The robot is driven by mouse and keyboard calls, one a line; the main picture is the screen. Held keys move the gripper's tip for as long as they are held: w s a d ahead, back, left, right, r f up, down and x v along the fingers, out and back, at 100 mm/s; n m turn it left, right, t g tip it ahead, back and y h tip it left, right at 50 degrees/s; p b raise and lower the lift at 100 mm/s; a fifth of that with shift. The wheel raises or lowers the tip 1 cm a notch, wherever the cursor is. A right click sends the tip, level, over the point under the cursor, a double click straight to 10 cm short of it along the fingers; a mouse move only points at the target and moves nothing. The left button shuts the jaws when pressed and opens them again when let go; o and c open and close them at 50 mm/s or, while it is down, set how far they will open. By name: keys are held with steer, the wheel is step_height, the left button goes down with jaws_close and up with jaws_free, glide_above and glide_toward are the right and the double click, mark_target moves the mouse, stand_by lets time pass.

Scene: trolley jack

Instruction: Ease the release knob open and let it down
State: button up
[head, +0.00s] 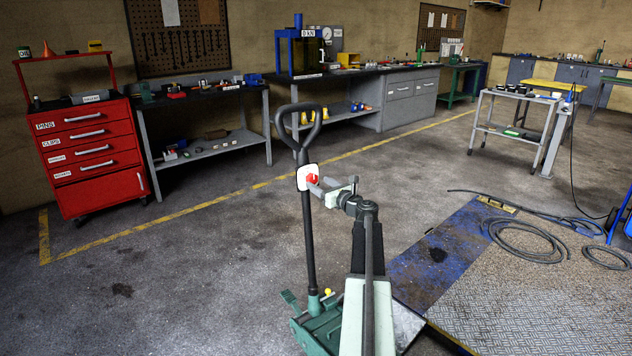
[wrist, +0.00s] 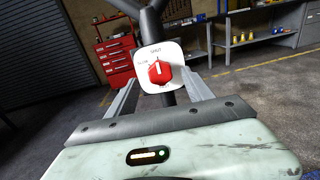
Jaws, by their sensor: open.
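The red release knob (head: 312,179) sits on a white plate on the black handle (head: 308,240) of the green trolley jack (head: 318,328). In the wrist view the knob (wrist: 159,73) faces me, its white mark pointing roughly up at the word SHUT. A label at the plate's left seems to read SLOW; the lower label is mostly hidden. My gripper (head: 322,186) is open just in front of the plate. In the wrist view my gripper (wrist: 161,80) has one finger on each side of the knob, with gaps; contact is not visible.
A ribbed metal platform (head: 545,290) lies at the right, with a coiled hose (head: 525,240) on it. A grey trolley (head: 515,120) stands beyond. A red drawer cabinet (head: 92,155) and workbenches line the wall. The floor left of the jack is clear.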

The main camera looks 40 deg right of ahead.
mark_target(314, 180)
steer(key=w, duration=0.4)
steer(key=shift+w+d, duration=0.3)
steer(key=shift+d, duration=0.1)
steer(key=shift+c, duration=0.2)
